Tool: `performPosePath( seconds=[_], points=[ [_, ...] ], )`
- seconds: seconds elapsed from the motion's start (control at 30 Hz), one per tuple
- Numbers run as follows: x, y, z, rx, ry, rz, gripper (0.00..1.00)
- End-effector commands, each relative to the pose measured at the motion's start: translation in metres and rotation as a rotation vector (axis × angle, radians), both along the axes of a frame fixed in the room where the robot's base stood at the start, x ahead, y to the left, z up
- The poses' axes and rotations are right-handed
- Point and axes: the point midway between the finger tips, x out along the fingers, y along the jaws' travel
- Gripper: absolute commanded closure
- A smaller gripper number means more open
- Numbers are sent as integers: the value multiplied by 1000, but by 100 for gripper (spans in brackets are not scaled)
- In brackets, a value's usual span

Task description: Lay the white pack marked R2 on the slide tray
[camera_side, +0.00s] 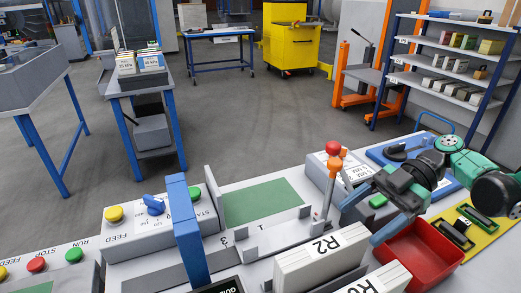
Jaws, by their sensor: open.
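The white pack marked R2 (320,261) stands upright at the front of the bench, its label on the top edge. A second white pack (379,281), with a partly cut-off R label, stands in front of it. My gripper (359,226) is open, its two blue-grey fingers spread above and to the right of the R2 pack, with nothing visible between them. What looks like the slide tray (273,236) is a light grey plate with raised end pieces, behind and left of the R2 pack. It looks empty.
A blue upright (188,232) stands to the left. A green panel (262,201) lies behind the tray. A red bin (424,254) sits right of the packs.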

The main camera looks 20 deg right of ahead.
Motion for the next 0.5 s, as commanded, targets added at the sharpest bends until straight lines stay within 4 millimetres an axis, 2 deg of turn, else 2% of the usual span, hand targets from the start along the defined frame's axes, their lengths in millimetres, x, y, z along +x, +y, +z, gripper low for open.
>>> performPosePath(
  seconds=[0.27,0.37,0.5],
  points=[
    [1,5,-2,-38,24,12,24],
    [1,18,-8,-161,88,37,24],
    [0,38,-16,-444,164,66,24]
  ],
)
